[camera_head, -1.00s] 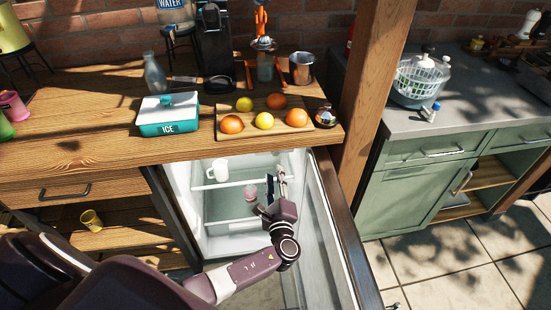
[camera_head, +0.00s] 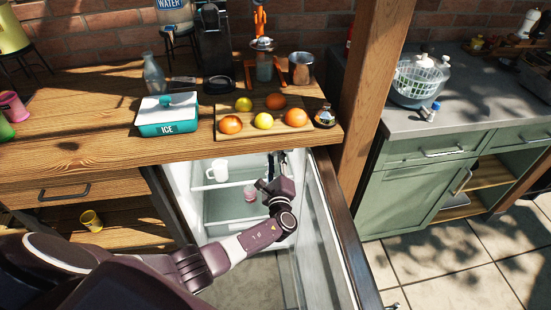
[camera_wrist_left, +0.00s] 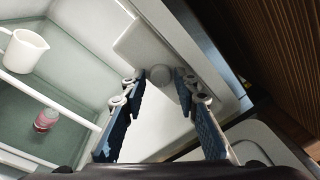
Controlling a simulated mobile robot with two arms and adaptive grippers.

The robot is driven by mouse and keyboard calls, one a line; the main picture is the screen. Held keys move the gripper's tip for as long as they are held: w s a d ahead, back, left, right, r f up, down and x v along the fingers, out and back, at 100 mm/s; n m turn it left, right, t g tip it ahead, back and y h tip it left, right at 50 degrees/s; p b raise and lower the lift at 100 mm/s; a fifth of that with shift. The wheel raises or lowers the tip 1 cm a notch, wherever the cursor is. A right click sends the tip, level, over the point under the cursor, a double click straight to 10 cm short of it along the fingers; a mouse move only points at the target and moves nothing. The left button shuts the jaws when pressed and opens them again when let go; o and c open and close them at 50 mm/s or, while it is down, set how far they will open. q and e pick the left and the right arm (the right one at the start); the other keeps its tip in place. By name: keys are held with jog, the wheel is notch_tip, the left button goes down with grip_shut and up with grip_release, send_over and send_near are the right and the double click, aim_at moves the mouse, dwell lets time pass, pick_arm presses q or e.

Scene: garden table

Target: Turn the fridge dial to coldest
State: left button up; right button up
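The fridge (camera_head: 232,238) stands open under the wooden counter, its door (camera_head: 333,230) swung out to the right. In the left wrist view a small round pale dial (camera_wrist_left: 160,75) sits on a white housing (camera_wrist_left: 132,48) at the fridge's upper inside wall. Its marks are too small to read. My left gripper (camera_head: 277,162) reaches into the fridge's upper right part. In the left wrist view my left gripper (camera_wrist_left: 158,88) is open, with its two blue-padded fingers on either side of the dial. I cannot tell whether they touch it. My right gripper is not in view.
A white mug (camera_head: 218,171) stands on the upper fridge shelf, and a small pink jar (camera_head: 250,192) is lower inside. The counter edge (camera_head: 200,155) lies just above my left gripper. A fruit board (camera_head: 290,131) and an ice box (camera_head: 168,118) stand on the counter.

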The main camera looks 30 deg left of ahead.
pick_arm(q)
grip_shut()
jog(key=shift+m, duration=0.4)
jog(key=m+p, duration=0.1)
jog(key=m, duration=0.3)
jog(key=shift+r+m+g+p, duration=0.1)
jog(key=shift+m+g+p, duration=0.2)
jog(key=shift+p, duration=0.05)
jog(key=m+p, duration=0.1)
jog(key=m, duration=0.2)
jog(key=shift+m+g, duration=0.3)
jog(key=shift+m+p, duration=0.4)
jog(key=shift+m, duration=0.4)
